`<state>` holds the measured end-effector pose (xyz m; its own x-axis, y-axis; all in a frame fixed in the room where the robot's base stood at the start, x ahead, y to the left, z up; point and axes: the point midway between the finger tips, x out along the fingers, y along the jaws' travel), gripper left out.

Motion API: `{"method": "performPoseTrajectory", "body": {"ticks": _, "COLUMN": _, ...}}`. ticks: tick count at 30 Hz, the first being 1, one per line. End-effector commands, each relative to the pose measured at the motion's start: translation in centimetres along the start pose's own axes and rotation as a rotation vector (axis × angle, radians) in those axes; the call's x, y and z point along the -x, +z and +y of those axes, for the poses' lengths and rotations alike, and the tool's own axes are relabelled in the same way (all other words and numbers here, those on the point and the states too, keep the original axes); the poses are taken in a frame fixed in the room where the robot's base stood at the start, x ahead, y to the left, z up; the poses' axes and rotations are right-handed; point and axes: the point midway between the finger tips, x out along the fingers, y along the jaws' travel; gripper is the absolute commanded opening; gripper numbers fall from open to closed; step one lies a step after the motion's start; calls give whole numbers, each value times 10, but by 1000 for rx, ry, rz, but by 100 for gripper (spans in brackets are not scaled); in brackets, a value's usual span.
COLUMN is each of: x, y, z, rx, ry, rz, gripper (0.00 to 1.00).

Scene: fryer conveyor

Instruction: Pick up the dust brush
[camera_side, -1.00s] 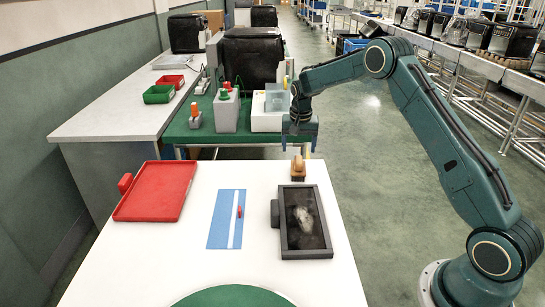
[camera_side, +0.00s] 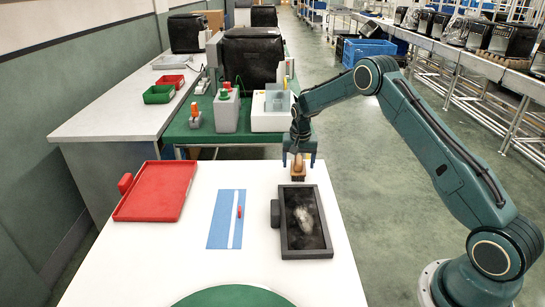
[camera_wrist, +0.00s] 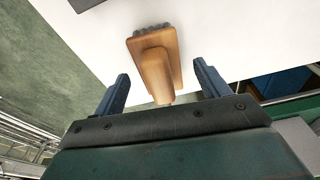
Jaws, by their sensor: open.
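The dust brush (camera_side: 298,174) has a wooden handle and block. It stands on the white table near its back edge, just behind the dark tray. In the wrist view the brush (camera_wrist: 155,62) shows its tan handle pointing toward my gripper and grey bristles at the far end. My gripper (camera_side: 298,163) is open above the brush, with a finger on each side of the handle. In the wrist view my gripper (camera_wrist: 160,82) has clear gaps between both blue fingers and the handle, and the handle's end lies between them.
The dark tray (camera_side: 283,240) with grey dust in it sits in front of the brush. A blue mat (camera_side: 218,232) with a white stripe and small red piece lies left of it. A red tray (camera_side: 155,192) is farther left. A green table (camera_side: 190,133) stands behind.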

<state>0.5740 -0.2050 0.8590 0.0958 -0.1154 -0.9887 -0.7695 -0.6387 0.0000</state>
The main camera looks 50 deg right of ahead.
Motion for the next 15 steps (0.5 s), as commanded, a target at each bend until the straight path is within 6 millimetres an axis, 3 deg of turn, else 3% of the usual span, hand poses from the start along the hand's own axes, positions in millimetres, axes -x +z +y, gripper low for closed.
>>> {"method": "performPoseTrajectory", "body": {"ticks": 4, "x": -10, "y": 0, "z": 0, "rx": -1, "ry": 0, "rz": -1, "gripper": 75}}
{"method": "performPoseTrajectory", "body": {"ticks": 15, "x": -11, "y": 0, "z": 0, "rx": 0, "ry": 0, "rz": 0, "gripper": 75}}
